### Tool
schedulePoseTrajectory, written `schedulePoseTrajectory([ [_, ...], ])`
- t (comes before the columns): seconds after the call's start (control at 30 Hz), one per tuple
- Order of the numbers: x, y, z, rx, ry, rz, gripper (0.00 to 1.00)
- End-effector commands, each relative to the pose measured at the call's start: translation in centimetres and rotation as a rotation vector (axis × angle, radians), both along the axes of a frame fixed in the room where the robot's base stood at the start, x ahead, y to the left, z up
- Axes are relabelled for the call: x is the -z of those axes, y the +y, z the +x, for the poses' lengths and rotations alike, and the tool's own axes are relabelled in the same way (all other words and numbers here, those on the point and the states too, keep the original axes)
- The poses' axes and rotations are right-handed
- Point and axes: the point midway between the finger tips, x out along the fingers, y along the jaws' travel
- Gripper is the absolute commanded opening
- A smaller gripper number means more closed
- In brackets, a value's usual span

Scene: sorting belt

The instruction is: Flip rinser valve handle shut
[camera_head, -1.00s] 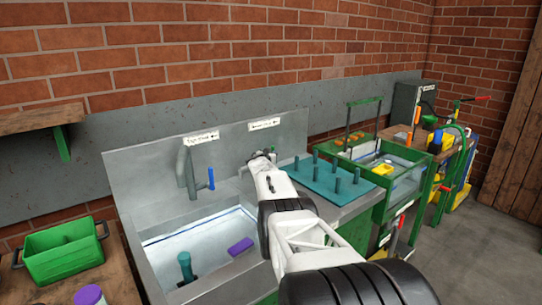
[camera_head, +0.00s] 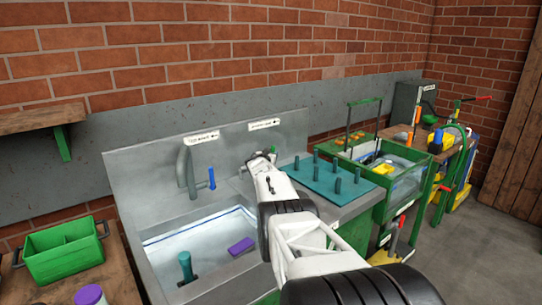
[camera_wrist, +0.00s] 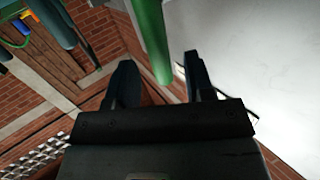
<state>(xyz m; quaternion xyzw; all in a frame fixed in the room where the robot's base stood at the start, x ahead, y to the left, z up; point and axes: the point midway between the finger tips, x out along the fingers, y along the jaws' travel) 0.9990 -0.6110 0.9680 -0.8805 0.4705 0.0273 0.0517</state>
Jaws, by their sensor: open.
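A green bar (camera_wrist: 152,40), which looks like the rinser valve handle, runs down from the top of the wrist view into the gap between my two open fingers. My gripper (camera_wrist: 159,62) has a finger on each side of it in the picture; I see no clear contact, and the bar's depth is unclear. In the head view my gripper (camera_head: 262,158) is at the sink's back panel, below the right-hand label (camera_head: 264,124). A small green tip (camera_head: 273,149) shows beside it; the valve body is hidden behind my gripper.
A grey tap (camera_head: 184,168) with a blue lever (camera_head: 211,178) stands left of my gripper. The sink (camera_head: 165,240) holds a purple block (camera_head: 241,246) and a teal peg (camera_head: 185,266). A teal peg board (camera_head: 310,184) lies close on the right.

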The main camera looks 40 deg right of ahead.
Motion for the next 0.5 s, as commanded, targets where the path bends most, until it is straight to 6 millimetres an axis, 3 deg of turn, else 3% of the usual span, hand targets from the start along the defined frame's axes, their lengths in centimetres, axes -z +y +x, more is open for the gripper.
schedulePoseTrajectory([
  [0.5,-0.4,2.9,-1.9,0.0,0.0,-0.001,0.48],
])
